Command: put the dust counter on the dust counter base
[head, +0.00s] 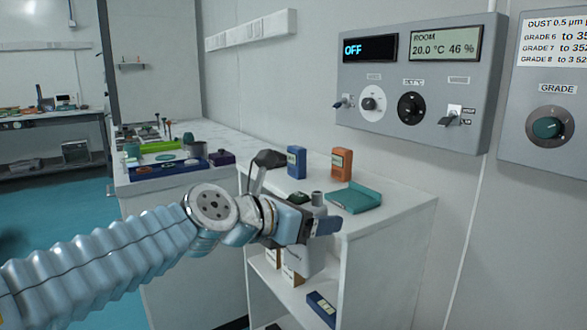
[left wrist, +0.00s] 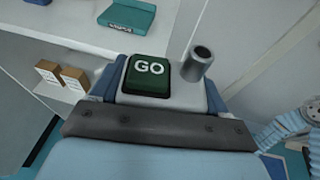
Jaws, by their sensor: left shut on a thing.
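The dust counter (head: 317,202) is a pale body with a grey inlet tube; the left wrist view shows its green GO screen (left wrist: 149,70). My left gripper (head: 308,228) is shut on it, holding it in the air before the white cabinet's front edge. The fingers hide part of its body. A flat teal tray (head: 354,198), apparently the dust counter base, lies on the cabinet top, behind and right of the gripper. It seems empty and also shows in the left wrist view (left wrist: 127,15), apart from the counter. My right gripper is not in view.
A blue device (head: 297,162) and an orange device (head: 341,164) stand behind the tray. A dark object (head: 268,159) lies left of them. Labelled boxes (left wrist: 75,79) sit on the shelf below. Wall panels (head: 415,85) hang above. The cabinet top right of the tray is clear.

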